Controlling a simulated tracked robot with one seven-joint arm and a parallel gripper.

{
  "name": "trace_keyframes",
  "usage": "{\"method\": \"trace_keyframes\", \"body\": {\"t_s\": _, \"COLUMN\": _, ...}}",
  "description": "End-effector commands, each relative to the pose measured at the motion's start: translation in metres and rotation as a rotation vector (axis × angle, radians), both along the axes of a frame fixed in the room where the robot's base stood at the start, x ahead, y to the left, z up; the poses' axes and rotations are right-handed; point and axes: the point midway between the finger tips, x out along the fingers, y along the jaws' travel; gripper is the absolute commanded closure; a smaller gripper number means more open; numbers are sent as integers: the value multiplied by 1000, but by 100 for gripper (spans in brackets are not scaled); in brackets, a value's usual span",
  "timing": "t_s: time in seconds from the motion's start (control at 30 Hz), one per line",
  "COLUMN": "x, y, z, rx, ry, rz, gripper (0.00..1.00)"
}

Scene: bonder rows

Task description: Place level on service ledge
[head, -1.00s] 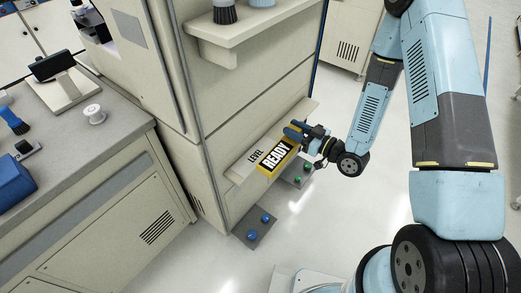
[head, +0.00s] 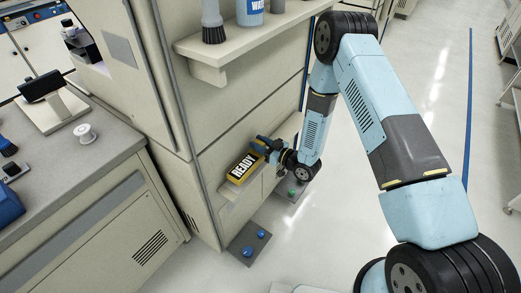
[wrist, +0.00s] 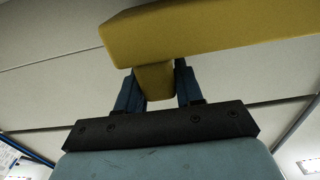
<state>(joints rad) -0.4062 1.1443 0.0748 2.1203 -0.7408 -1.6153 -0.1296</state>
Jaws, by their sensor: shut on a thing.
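The yellow level (head: 243,167), with a black READY label, is over the low service ledge (head: 228,206) on the side of the beige cabinet. My gripper (head: 266,145) is shut on it at its far right end. In the wrist view, a yellow tab (wrist: 154,82) under the level (wrist: 210,32) sits between the two blue fingers. The level covers the back part of the ledge. I cannot tell whether it touches the ledge or hangs slightly above it.
An upper shelf (head: 225,56) with a brush (head: 212,22) and a bottle (head: 250,10) juts out above the ledge. Below are grey floor plates with blue knobs (head: 255,242) and a green knob (head: 291,191). A grey-topped counter (head: 105,165) stands left. Open floor lies right.

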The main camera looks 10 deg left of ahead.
Motion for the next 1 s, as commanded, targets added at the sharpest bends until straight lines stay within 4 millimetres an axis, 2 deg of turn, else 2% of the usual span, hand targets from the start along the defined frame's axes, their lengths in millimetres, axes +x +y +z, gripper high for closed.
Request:
{"method": "trace_keyframes", "body": {"t_s": 0.3, "x": 2, "y": 4, "z": -32, "rx": 1, "ry": 1, "rz": 1, "gripper": 100}}
{"method": "trace_keyframes", "body": {"t_s": 0.53, "x": 2, "y": 3, "z": -34, "rx": 1, "ry": 0, "rz": 0, "gripper": 100}}
{"method": "trace_keyframes", "body": {"t_s": 0.57, "x": 2, "y": 3, "z": -35, "rx": 0, "ry": 0, "rz": 0, "gripper": 61}}
{"method": "trace_keyframes", "body": {"t_s": 0.8, "x": 2, "y": 2, "z": -34, "rx": 0, "ry": 0, "rz": 0, "gripper": 38}}
{"method": "trace_keyframes", "body": {"t_s": 1.0, "x": 2, "y": 2, "z": -34, "rx": 1, "ry": 0, "rz": -1, "gripper": 38}}
